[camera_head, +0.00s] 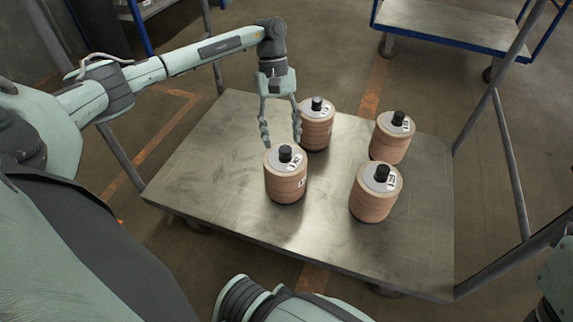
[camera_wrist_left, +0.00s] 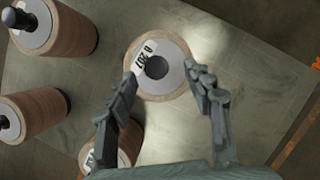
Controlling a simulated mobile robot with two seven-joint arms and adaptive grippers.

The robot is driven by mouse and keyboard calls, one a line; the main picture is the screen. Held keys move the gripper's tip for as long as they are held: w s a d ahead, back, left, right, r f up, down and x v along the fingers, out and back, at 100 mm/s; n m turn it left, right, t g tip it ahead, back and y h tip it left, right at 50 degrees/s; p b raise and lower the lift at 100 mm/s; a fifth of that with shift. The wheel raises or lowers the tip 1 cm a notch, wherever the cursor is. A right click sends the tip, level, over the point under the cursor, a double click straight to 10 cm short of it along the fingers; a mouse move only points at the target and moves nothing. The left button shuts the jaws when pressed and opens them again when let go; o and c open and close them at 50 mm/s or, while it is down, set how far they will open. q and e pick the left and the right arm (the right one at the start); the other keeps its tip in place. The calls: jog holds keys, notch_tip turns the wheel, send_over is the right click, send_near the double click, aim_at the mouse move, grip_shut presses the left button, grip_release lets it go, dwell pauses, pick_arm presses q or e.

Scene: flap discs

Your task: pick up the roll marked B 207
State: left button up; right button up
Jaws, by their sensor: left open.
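The roll marked B 207 (camera_wrist_left: 147,84) is a tan disc stack with a grey top, a white label and a black knob. In the head view it matches the front left roll (camera_head: 286,187) on the cart. It stands upright. My left gripper (camera_head: 282,144) is open and empty, above and slightly behind this roll. In the left wrist view, the fingers of my left gripper (camera_wrist_left: 161,76) are spread either side of the knob, with the label readable between them. I cannot tell whether they touch the roll. My right gripper is out of view.
Three similar rolls stand near it: one behind (camera_head: 317,133), one back right (camera_head: 389,147), one front right (camera_head: 373,205). The metal cart top (camera_head: 200,165) is bare at left and front. Upright bars flank the cart. A blue-edged cart (camera_head: 450,28) stands behind.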

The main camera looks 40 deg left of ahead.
aim_at(286, 148)
pick_arm(q)
jog(key=x, duration=0.4)
jog(key=shift+w+d+f, duration=0.1)
jog(key=shift+d+f, duration=0.1)
jog(key=shift+d, duration=0.05)
jog(key=shift+c, duration=0.2)
grip_shut()
jog(key=shift+w+r, duration=0.1)
jog(key=shift+r, duration=0.05)
